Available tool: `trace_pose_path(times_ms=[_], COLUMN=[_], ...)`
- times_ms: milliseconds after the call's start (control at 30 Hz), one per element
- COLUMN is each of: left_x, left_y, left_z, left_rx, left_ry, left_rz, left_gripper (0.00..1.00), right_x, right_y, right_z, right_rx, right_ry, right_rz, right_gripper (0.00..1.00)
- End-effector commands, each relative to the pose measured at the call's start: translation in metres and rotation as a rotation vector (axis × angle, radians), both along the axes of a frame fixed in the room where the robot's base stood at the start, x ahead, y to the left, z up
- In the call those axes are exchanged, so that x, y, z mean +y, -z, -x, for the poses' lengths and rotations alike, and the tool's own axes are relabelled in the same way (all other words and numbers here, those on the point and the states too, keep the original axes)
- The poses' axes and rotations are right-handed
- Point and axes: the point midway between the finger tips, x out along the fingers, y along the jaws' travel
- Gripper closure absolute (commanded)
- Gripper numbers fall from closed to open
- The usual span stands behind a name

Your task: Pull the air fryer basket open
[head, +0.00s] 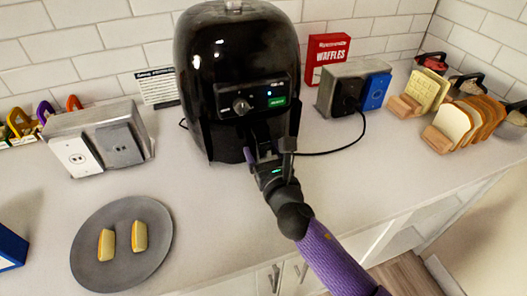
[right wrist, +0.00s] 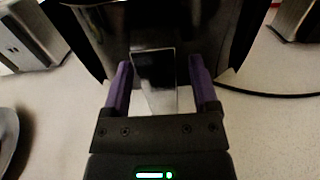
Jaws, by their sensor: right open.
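The black air fryer (head: 236,60) stands on the counter against the tiled wall, with a knob and a small lit panel on its front. Its basket front faces me; the basket looks shut. My right gripper (head: 266,158) is at the lower front of the fryer. In the right wrist view the gripper (right wrist: 160,85) is open, its two purple fingers on either side of the shiny basket handle (right wrist: 154,75). I cannot tell whether the fingers touch the handle. My left gripper is not in view.
A grey plate (head: 90,225) with two yellow-and-white pieces lies at the front left. Metal outlet boxes stand left (head: 128,143) and right (head: 330,92) of the fryer. The counter right of my arm is clear.

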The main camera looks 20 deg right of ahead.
Motion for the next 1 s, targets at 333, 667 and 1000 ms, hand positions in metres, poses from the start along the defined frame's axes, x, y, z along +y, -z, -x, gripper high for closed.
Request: trace_pose_path(times_ms=[333, 667, 1000], left_x=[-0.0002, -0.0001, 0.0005], left_y=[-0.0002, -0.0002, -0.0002], left_z=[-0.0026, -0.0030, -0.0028], left_rx=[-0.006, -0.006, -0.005], left_ry=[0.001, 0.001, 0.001], left_rz=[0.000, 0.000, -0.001], left_gripper=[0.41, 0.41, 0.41], right_x=[0.0001, 0.0001, 0.0001], right_y=[-0.0001, -0.0001, 0.0000], right_z=[0.0002, 0.0004, 0.0004], right_rx=[0.000, 0.000, 0.000], right_ry=[0.000, 0.000, 0.000], right_rz=[-0.001, -0.001, -0.001], right_gripper=[0.60, 1.00, 1.00])
